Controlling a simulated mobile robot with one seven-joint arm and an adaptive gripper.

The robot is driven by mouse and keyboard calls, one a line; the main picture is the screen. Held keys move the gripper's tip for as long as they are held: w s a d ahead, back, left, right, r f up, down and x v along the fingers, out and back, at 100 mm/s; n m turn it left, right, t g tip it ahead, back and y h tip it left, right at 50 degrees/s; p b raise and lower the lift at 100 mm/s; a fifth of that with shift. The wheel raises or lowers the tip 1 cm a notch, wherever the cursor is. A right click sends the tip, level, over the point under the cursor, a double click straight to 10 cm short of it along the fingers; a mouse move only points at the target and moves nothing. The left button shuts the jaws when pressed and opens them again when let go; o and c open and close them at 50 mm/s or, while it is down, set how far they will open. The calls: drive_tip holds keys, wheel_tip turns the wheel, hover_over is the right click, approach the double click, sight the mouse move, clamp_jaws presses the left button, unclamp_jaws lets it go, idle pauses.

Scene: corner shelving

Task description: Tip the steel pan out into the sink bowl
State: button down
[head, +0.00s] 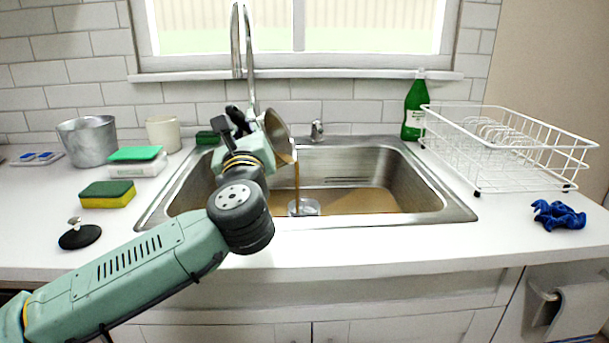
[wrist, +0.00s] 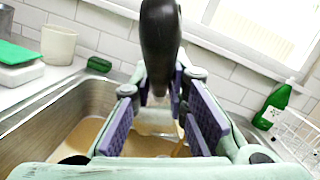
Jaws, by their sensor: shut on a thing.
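The steel pan (head: 280,136) is tipped steeply on its side over the left part of the sink bowl (head: 400,190). A thin brown stream (head: 297,175) falls from its rim into the bowl. Brown liquid lies on the bowl's floor. My gripper (head: 246,135) is above the bowl, shut on the pan's black handle. In the wrist view the dark handle (wrist: 160,45) stands up between the purple finger pads. The pan's inside is mostly hidden. A small metal drain piece (head: 304,207) sits in the bowl below the stream.
A tall faucet (head: 248,60) rises behind my gripper. A green bottle (head: 414,106) and a white dish rack (head: 520,150) stand right of the sink. A grey pot (head: 88,141), a cream cup (head: 163,134), sponges (head: 108,194) and a black stopper (head: 79,236) are on the left.

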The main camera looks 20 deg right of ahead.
drive_tip(key=shift+s+d+r+m, duration=0.2)
drive_tip(key=shift+d+r+m, duration=0.1)
drive_tip(key=shift+m, duration=0.1)
drive_tip(key=shift+s+d+r+m+h, duration=0.25)
drive_tip(key=shift+d+m+h, duration=0.2)
drive_tip(key=shift+m, duration=0.25)
drive_tip(key=shift+s+d+t, duration=0.1)
drive_tip(key=shift+d+t, duration=0.1)
drive_tip(key=shift+t, duration=0.1)
drive_tip(key=shift+s+d+m+h+b, duration=2.05)
drive_tip(key=shift+d+m, duration=1.8)
drive_tip(key=shift+m, duration=0.95)
drive_tip(key=w+a+f+n+g+y+p, duration=0.1)
drive_tip(key=w+a+f+n+y+p, duration=0.1)
drive_tip(key=a+n, duration=0.5)
drive_tip(key=w+a+f+n+g+y+p, duration=0.2)
drive_tip(key=w+a+f+n, duration=0.3)
drive_tip(key=w+a+n, duration=0.1)
drive_tip(key=w+a+f+n+g+y+p, duration=0.1)
drive_tip(key=w+a+f+n+p, duration=0.2)
drive_tip(key=a+n, duration=0.5)
drive_tip(key=w+f+n, duration=0.1)
drive_tip(key=n, duration=0.1)
drive_tip(key=shift+a+n+g+y, duration=0.3)
drive_tip(key=shift+a+g+y, duration=0.1)
